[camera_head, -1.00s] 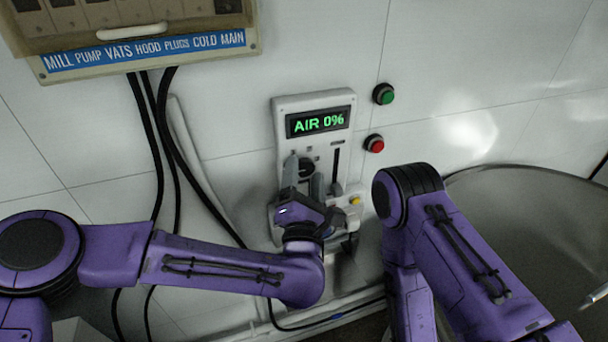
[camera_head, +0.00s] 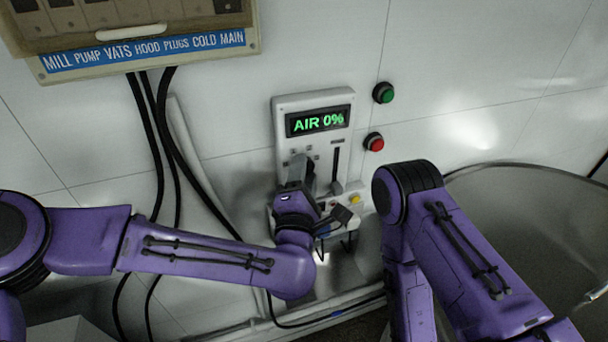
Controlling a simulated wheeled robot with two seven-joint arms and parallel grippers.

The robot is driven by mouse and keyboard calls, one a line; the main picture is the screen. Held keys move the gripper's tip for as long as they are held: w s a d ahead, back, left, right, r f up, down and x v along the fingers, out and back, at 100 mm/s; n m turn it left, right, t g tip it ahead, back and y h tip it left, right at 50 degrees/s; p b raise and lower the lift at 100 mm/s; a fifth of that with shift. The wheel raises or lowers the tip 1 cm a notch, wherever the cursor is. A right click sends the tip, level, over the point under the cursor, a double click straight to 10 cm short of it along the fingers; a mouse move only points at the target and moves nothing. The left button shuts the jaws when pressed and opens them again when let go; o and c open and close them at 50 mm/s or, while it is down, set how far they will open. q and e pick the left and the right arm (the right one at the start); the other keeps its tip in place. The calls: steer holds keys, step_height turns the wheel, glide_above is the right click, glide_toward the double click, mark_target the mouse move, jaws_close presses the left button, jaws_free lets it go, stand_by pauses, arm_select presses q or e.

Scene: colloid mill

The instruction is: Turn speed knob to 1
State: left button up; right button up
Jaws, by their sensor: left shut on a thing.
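The grey control panel (camera_head: 283,112) is fixed to the white wall, and its display (camera_head: 318,121) reads "AIR 0%" in green. My left gripper (camera_head: 301,166) is at the left middle of the panel, below the display. Its fingers are shut on the dark round speed knob, which they and the wrist now hide. The knob's pointer and scale cannot be read. My right arm stands right of the panel, and its gripper is out of view.
A slider (camera_head: 337,185) and a yellow button (camera_head: 355,198) are just right of my left gripper. A green button (camera_head: 383,93) and a red button (camera_head: 374,142) are on the wall. A metal vessel (camera_head: 530,220) stands at the right.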

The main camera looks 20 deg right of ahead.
arm_select(q)
steer(key=shift+r+m+g+y, duration=0.2)
steer(key=shift+m+g+y, duration=0.35)
steer(key=shift+m, duration=1.05)
steer(key=shift+r+m+g+y, duration=0.25)
steer(key=shift+m+g, duration=0.6)
steer(key=shift+m, duration=0.75)
steer(key=shift+w, duration=0.1)
steer(key=o, duration=1)
steer(key=shift+o, duration=0.2)
steer(key=shift+w+f, duration=0.1)
steer(key=b+v, duration=0.3)
steer(key=v, duration=0.7)
steer(key=shift+s+a+b, duration=0.15)
steer(key=shift+s+b, duration=0.05)
steer(key=shift+b, duration=0.15)
